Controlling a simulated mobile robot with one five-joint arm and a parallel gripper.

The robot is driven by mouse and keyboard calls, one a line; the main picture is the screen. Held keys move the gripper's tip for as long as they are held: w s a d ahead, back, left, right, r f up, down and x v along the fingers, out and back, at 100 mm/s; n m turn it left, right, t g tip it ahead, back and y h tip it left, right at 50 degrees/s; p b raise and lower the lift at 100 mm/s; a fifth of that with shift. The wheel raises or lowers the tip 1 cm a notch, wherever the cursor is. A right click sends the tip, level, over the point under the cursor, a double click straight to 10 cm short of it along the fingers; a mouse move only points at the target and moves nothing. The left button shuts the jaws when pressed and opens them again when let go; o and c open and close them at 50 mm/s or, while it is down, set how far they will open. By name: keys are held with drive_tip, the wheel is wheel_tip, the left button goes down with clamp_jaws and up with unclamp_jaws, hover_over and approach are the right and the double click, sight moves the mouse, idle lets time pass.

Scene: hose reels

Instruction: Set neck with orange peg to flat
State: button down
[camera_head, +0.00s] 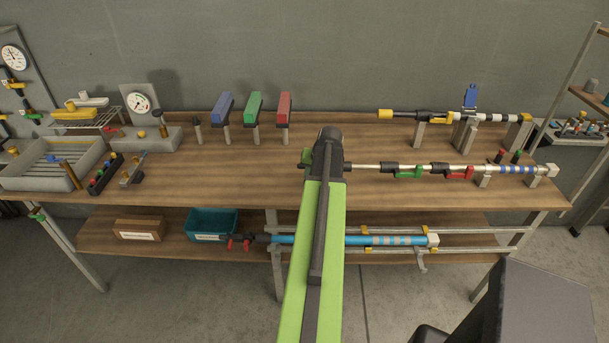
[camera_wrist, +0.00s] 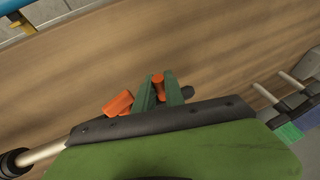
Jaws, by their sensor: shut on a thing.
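In the wrist view, my gripper (camera_wrist: 167,90) has its two dark green fingers close together, shut on an orange peg (camera_wrist: 157,84) that shows between their tips. A second, larger orange piece (camera_wrist: 118,103) sticks out tilted just left of the fingers. The neck itself is mostly hidden under my gripper, so its angle cannot be told. A steel rod (camera_wrist: 45,151) with a black collar runs out at lower left. In the head view, my arm covers the orange peg, and the rod (camera_head: 362,166) extends right from behind my wrist.
The rod carries green (camera_head: 407,173) and red (camera_head: 458,173) handles. Blue (camera_head: 222,106), green (camera_head: 254,106) and red (camera_head: 284,106) blocks stand on posts behind, left of my wrist. A yellow-tipped rod (camera_head: 400,114) lies at back right. A blue tube (camera_head: 385,240) lies below.

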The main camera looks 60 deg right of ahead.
drive_tip(key=shift+s+d+f, duration=0.1)
drive_tip(key=shift+s, duration=0.35)
drive_tip(key=c, duration=1.4)
unclamp_jaws()
drive_tip(key=shift+d, duration=0.2)
drive_tip(key=shift+a, duration=0.1)
drive_tip(key=shift+r, duration=0.2)
drive_tip(key=p+v, duration=1.5)
drive_tip(key=v, duration=0.2)
drive_tip(key=shift+p, duration=0.3)
